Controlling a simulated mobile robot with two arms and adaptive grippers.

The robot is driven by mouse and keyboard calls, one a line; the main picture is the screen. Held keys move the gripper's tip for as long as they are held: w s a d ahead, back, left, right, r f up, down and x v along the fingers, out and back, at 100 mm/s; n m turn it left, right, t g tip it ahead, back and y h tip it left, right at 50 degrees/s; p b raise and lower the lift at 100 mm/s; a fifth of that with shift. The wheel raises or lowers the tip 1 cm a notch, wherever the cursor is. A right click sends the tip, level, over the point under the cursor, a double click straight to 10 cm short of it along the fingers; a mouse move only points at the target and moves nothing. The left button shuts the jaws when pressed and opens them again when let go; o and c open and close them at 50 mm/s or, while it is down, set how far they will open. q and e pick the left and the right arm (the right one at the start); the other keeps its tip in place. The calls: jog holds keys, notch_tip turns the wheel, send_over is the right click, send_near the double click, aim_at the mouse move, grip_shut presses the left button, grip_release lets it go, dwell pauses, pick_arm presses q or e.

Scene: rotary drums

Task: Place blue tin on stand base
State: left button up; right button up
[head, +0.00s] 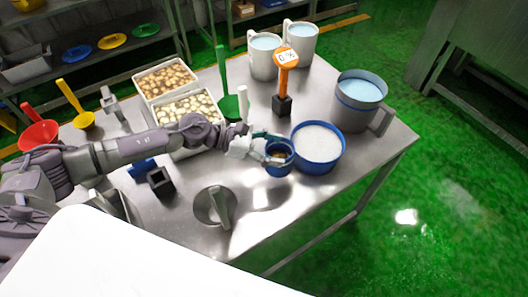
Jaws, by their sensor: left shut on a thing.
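A small blue tin (279,170) with dark brownish contents is near the front right of the metal table. My left gripper (277,151) reaches in from the left and is shut on the tin's rim. The tin looks upright, just left of a larger blue bowl of white stuff (318,139); I cannot tell whether it touches the bowl or the table. I cannot tell for sure which thing is the stand base; a round metal piece with an upright fin (215,207) sits at the front, left of the tin. My right gripper is out of view.
A grey jug (353,112) and two white jugs (264,58) stand behind the bowl. Trays of pale round pieces (187,108) and a black square holder (160,181) are left. The front right tabletop is clear.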

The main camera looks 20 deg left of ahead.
pick_arm(q)
jog(key=s+d+r+p, duration=0.1)
jog(key=d+r+p, duration=0.1)
jog(key=d+r, duration=0.3)
jog(key=d, duration=0.3)
jog(key=shift+s+d, duration=0.15)
jog(key=shift+s, duration=0.2)
jog(key=shift+r, duration=0.15)
